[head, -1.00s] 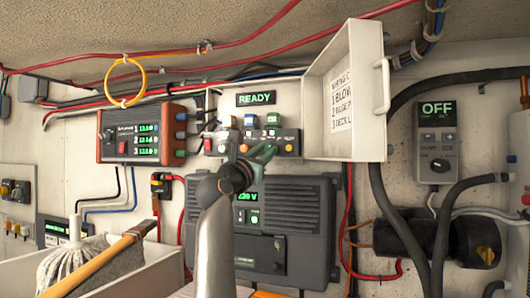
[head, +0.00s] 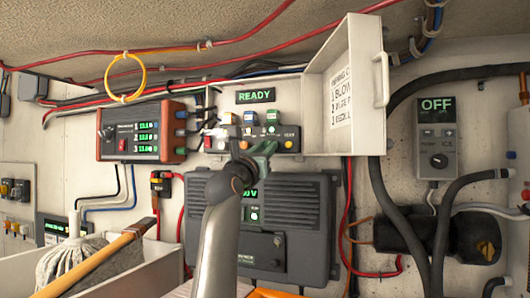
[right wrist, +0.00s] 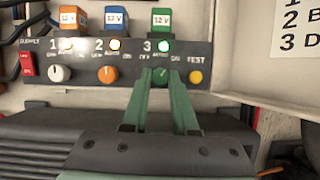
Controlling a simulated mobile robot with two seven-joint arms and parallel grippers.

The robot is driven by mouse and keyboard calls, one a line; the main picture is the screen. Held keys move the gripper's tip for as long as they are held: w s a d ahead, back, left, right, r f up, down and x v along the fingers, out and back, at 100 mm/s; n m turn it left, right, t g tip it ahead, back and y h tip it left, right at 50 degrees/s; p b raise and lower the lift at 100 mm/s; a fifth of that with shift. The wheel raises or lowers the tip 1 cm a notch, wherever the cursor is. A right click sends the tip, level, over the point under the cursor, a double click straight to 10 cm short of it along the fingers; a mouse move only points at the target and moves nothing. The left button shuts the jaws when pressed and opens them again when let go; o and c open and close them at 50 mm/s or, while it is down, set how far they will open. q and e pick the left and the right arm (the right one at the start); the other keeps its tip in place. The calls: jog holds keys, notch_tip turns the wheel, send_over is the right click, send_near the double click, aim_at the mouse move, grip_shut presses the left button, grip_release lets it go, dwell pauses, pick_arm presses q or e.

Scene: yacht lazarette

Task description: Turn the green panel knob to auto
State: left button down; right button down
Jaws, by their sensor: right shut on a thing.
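The switch panel (right wrist: 225,78) is a grey strip with numbered knobs, under a lit READY display (head: 256,98). The green knob (right wrist: 160,75) is at number 3 in the right wrist view, below a lit green lamp (right wrist: 163,46) and a green 12 V block (right wrist: 161,20). OFF, AUTO and ON are lettered around it. My right gripper (head: 265,147) is shut on the green knob, with one green finger on each side. The fingers partly cover the knob, and I cannot read where its pointer stands. My left gripper is not in view.
A white knob (right wrist: 60,73), an orange knob (right wrist: 108,74) and a yellow TEST button (right wrist: 196,77) sit along the panel. The open white cover (head: 313,85) stands to its right. A dark grey unit (head: 300,225) juts out below.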

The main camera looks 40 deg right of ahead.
jog(key=shift+f+n+t+y+b, duration=0.2)
jog(key=shift+n+t+y+b, duration=0.4)
jog(key=shift+n, duration=0.5)
jog(key=n+b, duration=0.2)
jog(key=n+t+y+b, duration=0.1)
jog(key=n, duration=0.1)
jog(key=shift+s+d+f+t+b, duration=0.1)
jog(key=shift+s+t+b, duration=0.05)
jog(key=shift+t+b, duration=0.2)
jog(key=shift+r+n+t+y+b, duration=0.2)
jog(key=shift+n+t+y+b, duration=0.35)
jog(key=shift+n+b, duration=0.9)
jog(key=c, duration=0.7)
grip_release()
jog(key=shift+r, duration=0.1)
